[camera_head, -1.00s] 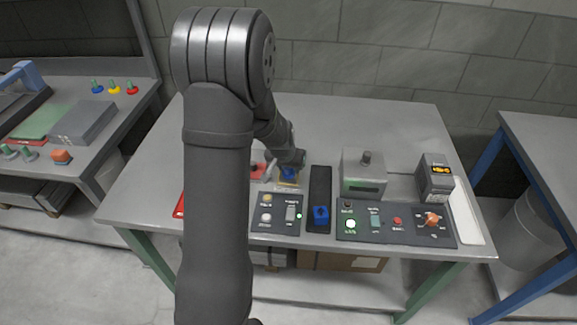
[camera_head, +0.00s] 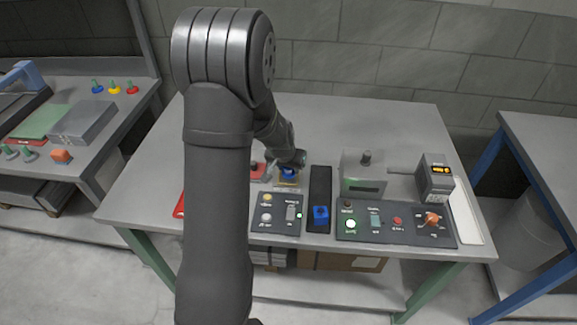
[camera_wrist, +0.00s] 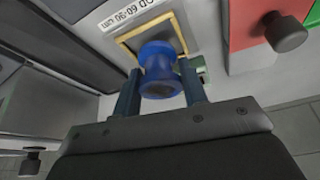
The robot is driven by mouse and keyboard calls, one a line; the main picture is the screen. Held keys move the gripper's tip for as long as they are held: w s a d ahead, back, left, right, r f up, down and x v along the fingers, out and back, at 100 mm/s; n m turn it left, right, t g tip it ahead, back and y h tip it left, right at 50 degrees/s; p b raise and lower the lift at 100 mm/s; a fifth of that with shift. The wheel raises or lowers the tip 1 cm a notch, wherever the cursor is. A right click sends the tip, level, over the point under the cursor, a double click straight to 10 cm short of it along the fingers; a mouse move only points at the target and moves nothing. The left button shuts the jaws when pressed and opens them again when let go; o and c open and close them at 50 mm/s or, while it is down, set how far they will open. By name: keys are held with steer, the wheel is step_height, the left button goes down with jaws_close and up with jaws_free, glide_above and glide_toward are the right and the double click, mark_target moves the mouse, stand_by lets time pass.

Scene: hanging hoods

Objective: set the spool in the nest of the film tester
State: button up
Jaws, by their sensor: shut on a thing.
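The blue spool (camera_wrist: 160,70) is between the two fingers of my gripper (camera_wrist: 158,92), which is shut on it. In the wrist view the spool's far end overlaps the yellow-framed nest (camera_wrist: 124,40), beside a white label strip. In the head view the spool (camera_head: 289,173) is at the yellow-edged nest (camera_head: 287,184) near the front of the table, under my gripper (camera_head: 288,165). I cannot tell whether the spool touches the nest floor, because the spool and fingers hide it.
A black track (camera_head: 320,188) with a blue piece (camera_head: 320,214) lies just right of the nest. Control panels (camera_head: 275,214) line the front edge. A grey box (camera_head: 364,175) and a display unit (camera_head: 435,178) stand right. A red block (camera_wrist: 255,25) with a dark knob is close by.

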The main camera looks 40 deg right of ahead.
steer(key=shift+f, duration=0.85)
steer(key=o, duration=1.1)
steer(key=shift+o, duration=0.5)
steer(key=o, duration=0.4)
steer(key=shift+r, duration=0.1)
steer(key=shift+r, duration=3.45)
steer(key=shift+f, duration=0.1)
steer(key=shift+f, duration=3.15)
